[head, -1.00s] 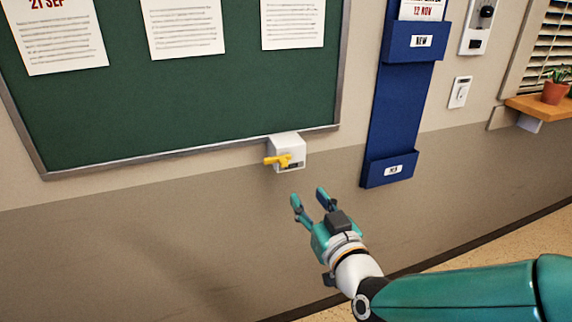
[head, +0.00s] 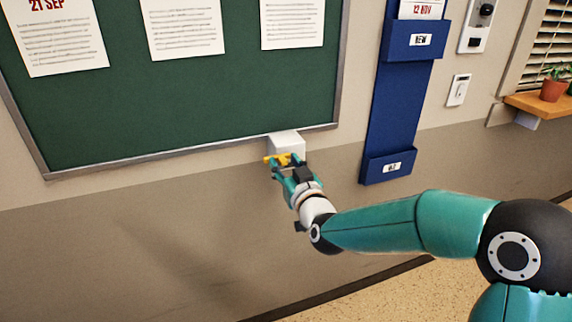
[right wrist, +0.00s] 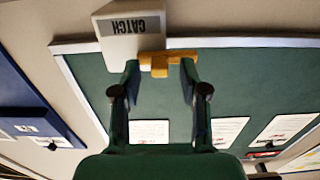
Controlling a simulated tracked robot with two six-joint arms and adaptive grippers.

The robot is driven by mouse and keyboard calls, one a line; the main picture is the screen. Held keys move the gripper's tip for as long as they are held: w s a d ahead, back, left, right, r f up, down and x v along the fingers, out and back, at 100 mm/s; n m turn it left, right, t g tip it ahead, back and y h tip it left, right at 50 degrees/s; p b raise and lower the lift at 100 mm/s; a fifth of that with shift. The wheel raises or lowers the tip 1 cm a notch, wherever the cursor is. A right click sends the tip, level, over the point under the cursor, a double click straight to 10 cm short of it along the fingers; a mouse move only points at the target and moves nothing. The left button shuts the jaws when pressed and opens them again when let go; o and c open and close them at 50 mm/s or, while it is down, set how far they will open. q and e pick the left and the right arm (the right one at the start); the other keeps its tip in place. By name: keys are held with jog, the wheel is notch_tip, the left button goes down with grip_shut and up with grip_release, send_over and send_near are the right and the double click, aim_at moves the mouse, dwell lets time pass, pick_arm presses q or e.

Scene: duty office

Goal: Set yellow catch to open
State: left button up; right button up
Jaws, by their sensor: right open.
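The yellow catch (head: 281,159) is a lever on a small white box (head: 287,143) at the lower frame of the green board. In the head view its arm points left. In the right wrist view the yellow catch (right wrist: 155,63) lies across between my fingertips, and the white box (right wrist: 130,27) carries the label CATCH. My right gripper (head: 288,164) is open, with its fingers on either side of the lever; it also shows in the right wrist view (right wrist: 160,72). I cannot tell whether either finger touches the lever. My left gripper is not in view.
The green board (head: 180,105) with pinned papers fills the wall above. A blue wall pocket rack (head: 396,110) hangs to the right, then a light switch (head: 458,90) and a wooden shelf (head: 540,104) with a potted plant. The wall below the box is bare.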

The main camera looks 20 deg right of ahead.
grip_shut()
jog(key=d+b, duration=0.2)
jog(key=d, duration=0.1)
jog(key=shift+d, duration=0.35)
